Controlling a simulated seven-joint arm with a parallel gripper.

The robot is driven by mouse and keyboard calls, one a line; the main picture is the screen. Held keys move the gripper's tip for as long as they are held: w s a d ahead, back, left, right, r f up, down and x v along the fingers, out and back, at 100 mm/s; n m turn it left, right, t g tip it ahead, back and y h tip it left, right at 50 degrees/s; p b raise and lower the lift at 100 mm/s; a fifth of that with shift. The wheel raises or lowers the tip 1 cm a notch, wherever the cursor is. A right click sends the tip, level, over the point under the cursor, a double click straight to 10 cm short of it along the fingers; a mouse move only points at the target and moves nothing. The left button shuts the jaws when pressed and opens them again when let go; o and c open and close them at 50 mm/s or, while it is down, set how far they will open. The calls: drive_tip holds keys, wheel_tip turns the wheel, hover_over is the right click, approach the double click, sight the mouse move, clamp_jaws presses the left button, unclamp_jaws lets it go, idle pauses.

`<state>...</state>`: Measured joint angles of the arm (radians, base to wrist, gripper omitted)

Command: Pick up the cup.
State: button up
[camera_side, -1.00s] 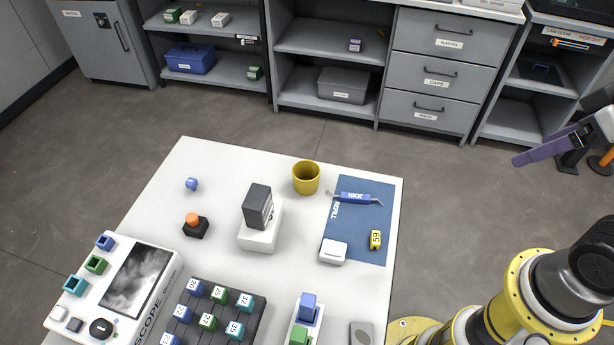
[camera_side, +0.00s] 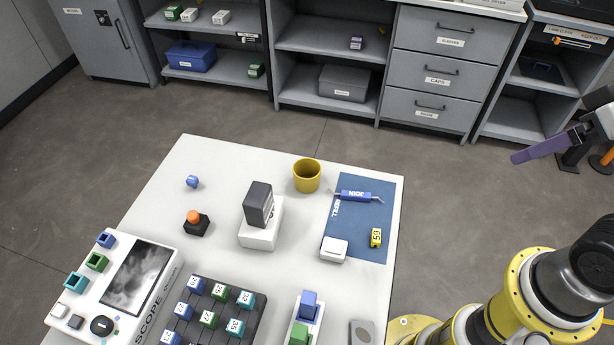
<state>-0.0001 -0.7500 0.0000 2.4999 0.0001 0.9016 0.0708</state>
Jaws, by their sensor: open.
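The yellow cup (camera_side: 307,176) stands upright near the back edge of the white table (camera_side: 225,165), just left of the blue mat. Its mouth faces up and nothing touches it. My gripper (camera_side: 556,150) is at the right edge of the view, partly cut off, with a purple finger pointing left. It is open and well apart from the cup, beyond the table's right side. No object shows in it.
A dark grey block (camera_side: 258,204) on a white stand is left of the cup. Shelves and drawers (camera_side: 437,75) stand behind.

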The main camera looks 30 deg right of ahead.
drive_tip(key=w+a+r+m+y, duration=0.1)
drive_tip(key=w+a+r+m, duration=0.1)
drive_tip(key=w+r+m, duration=0.4)
drive_tip(key=w+a+r+m, duration=0.3)
drive_tip(key=w+m, duration=0.5)
drive_tip(key=w, duration=0.3)
drive_tip(key=m+g, duration=0.3)
drive_tip(key=g, duration=0.3)
hover_over(307, 175)
drive_tip(key=s, duration=0.2)
wheel_tip(307, 175, down, 31)
drive_tip(key=shift+w+a+r, duration=0.1)
drive_tip(key=shift+a+r, duration=0.05)
drive_tip(key=shift+r, duration=0.05)
drive_tip(key=shift+s+a+f, duration=0.1)
drive_tip(key=shift+a+f, duration=0.05)
drive_tip(key=shift+f, duration=0.85)
drive_tip(key=shift+s+a+f, duration=0.1)
drive_tip(key=shift+a+f, duration=0.1)
drive_tip(key=shift+f, duration=0.75)
drive_tip(key=shift+a+f, duration=0.15)
drive_tip(key=shift+f, duration=0.85)
drive_tip(key=c, duration=1.4)
